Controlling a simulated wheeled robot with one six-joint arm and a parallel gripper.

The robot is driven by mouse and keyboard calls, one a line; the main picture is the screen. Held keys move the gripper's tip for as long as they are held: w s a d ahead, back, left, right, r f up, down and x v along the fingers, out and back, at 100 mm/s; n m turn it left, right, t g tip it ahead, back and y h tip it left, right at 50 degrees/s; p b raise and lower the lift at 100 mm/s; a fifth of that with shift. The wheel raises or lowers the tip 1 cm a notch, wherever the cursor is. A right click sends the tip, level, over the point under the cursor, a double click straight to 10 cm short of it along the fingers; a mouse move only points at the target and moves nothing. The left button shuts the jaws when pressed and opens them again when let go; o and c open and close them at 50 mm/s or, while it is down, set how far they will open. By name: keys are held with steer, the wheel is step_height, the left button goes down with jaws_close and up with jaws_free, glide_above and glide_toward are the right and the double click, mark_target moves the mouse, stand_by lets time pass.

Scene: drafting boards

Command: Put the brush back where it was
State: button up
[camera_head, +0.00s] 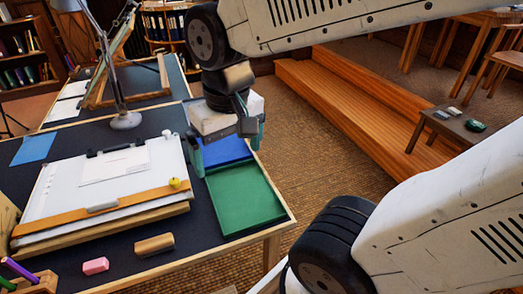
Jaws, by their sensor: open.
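A brown block-like item (154,244) lies on the dark desk top near its front edge, right of a pink eraser. It may be the brush, but I make out no bristles and cannot be sure. My gripper (228,154) points down over the blue tray (225,151), with its two teal fingers spread apart and nothing visible between them. It is to the upper right of the brown item and apart from it. The gripper hides part of the blue tray.
An empty-looking green tray (240,198) sits in front of the blue one. A tilted drawing board (60,197) with paper, a wooden straightedge and a yellow ball (174,183) is to the left. A desk lamp (126,120) stands behind. A pen holder (38,284) is at lower left.

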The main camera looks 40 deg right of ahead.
steer(key=s+d+r, duration=0.1)
steer(key=s+d, duration=0.1)
steer(key=s, duration=0.4)
steer(key=shift+d+r+n, duration=0.35)
steer(key=shift+n, duration=0.05)
